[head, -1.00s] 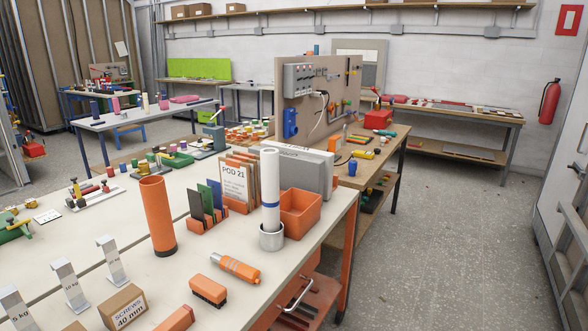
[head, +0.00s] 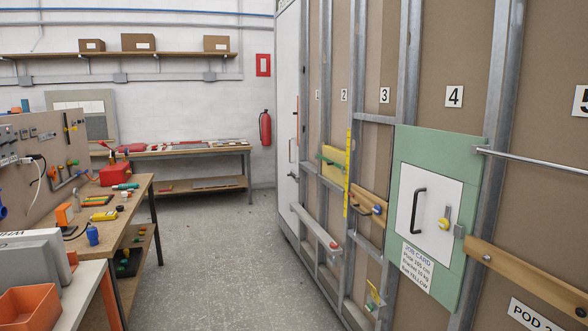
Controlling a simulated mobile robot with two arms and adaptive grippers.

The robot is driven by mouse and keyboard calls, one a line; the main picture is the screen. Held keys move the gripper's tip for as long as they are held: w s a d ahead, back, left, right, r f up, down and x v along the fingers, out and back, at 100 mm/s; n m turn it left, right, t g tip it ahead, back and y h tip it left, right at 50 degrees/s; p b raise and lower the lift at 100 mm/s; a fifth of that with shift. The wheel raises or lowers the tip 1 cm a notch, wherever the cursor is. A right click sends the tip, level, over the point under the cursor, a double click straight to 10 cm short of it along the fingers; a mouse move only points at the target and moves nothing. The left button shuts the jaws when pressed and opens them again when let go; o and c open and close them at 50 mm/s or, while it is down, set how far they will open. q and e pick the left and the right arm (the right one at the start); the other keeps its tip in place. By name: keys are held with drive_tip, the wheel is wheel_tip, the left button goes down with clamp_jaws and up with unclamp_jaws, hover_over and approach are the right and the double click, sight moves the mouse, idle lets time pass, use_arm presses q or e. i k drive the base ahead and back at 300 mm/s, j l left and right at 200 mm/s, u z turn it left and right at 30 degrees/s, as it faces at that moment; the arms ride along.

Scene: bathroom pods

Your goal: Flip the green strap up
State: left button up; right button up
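I cannot pick out a green strap for certain. A small green and yellow piece (head: 374,297) sits low on the wall frame, too small to tell whether it is a strap. A yellow-green block (head: 331,165) is fixed between the studs near number 2. A green panel (head: 470,165) near number 4 carries a white door (head: 405,206) with a black handle (head: 418,210) and a yellow-knobbed latch (head: 444,219). Neither of my grippers shows in the head view.
The stud wall (head: 408,60) fills the right side, with a metal grab bar (head: 530,161), a wooden rail (head: 525,274) and a grey rail (head: 316,230). A workbench (head: 132,205) stands at the left. The grey floor (head: 215,260) between is clear.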

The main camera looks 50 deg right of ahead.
sight(329, 163)
drive_tip(key=z, duration=1.75)
drive_tip(key=i+j+z, duration=0.5)
drive_tip(key=i+j, duration=0.5)
drive_tip(key=i, duration=0.7)
drive_tip(key=i+j+z, duration=0.45)
drive_tip(key=i+j, duration=1)
drive_tip(key=j, duration=0.15)
